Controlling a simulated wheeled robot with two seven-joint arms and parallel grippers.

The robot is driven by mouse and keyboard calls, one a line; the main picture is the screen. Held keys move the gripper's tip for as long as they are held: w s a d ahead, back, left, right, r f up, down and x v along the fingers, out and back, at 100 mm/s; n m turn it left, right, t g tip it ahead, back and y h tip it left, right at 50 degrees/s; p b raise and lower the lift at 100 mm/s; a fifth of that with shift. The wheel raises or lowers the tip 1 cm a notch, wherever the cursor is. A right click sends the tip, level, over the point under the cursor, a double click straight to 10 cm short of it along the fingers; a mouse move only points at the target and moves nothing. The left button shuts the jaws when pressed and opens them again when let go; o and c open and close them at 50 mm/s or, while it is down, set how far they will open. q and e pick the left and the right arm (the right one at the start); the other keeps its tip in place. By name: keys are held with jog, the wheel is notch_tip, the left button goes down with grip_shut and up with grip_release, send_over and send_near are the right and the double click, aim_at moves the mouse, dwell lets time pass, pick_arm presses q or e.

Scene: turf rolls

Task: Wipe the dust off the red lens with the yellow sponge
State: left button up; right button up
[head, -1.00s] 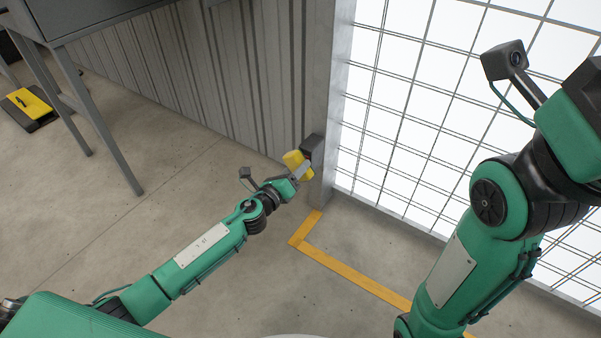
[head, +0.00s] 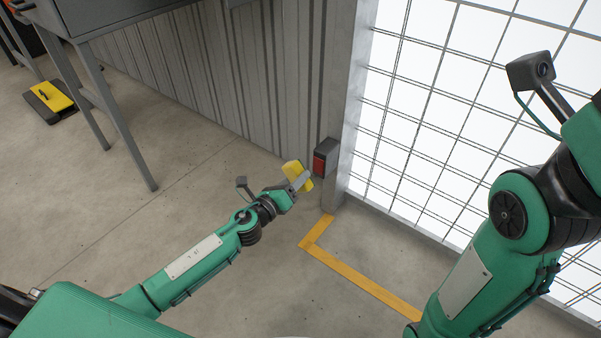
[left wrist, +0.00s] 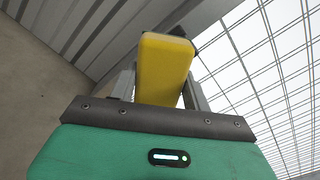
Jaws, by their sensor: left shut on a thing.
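The yellow sponge (head: 293,171) is held in my left gripper (head: 300,181), which is shut on it. It also shows in the left wrist view (left wrist: 164,68), between the two fingers. The red lens (head: 319,163) faces left on a dark housing (head: 329,152) fixed to the grey post. The sponge is just left of the lens, with a small gap between them in the head view. I cannot make out dust on the lens at this size. In the left wrist view the sponge hides the lens. My right arm is at the right edge; its gripper is out of view.
A corrugated wall (head: 230,80) runs behind the left gripper. A mesh panel with bright light (head: 440,110) stands right of the post (head: 345,110). A grey table (head: 120,110) is at upper left, with a yellow-and-black item (head: 50,97) on the floor. Yellow tape (head: 365,283) marks the floor.

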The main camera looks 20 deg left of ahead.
pick_arm(q)
jog(key=shift+s+a, duration=0.15)
jog(key=shift+s, duration=0.3)
jog(key=shift+s, duration=0.1)
jog(key=v, duration=0.3)
dwell(0.3)
